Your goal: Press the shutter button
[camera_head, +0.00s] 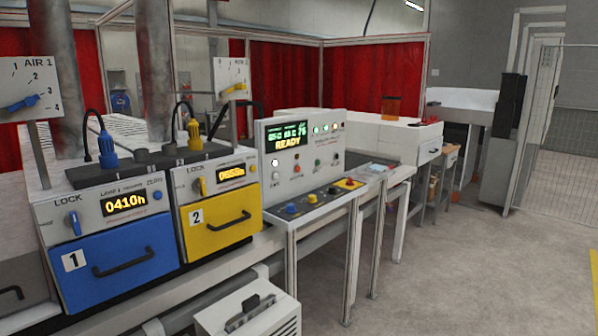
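A white control panel (303,146) stands right of centre, with a lit display (288,141) reading "READY" and several small lamps and buttons. Below it is a sloped console (318,202) with a blue knob (291,208), more small controls and a red button on a yellow plate (349,183). The small labels are too blurred to read, so I cannot tell which control is the shutter button. Neither of my grippers shows in this view.
A blue drawer (120,262) marked 1 and a yellow drawer (222,225) marked 2 are at left. A white box (247,307) with a black handle stands low in front. The grey floor (470,270) at right is clear.

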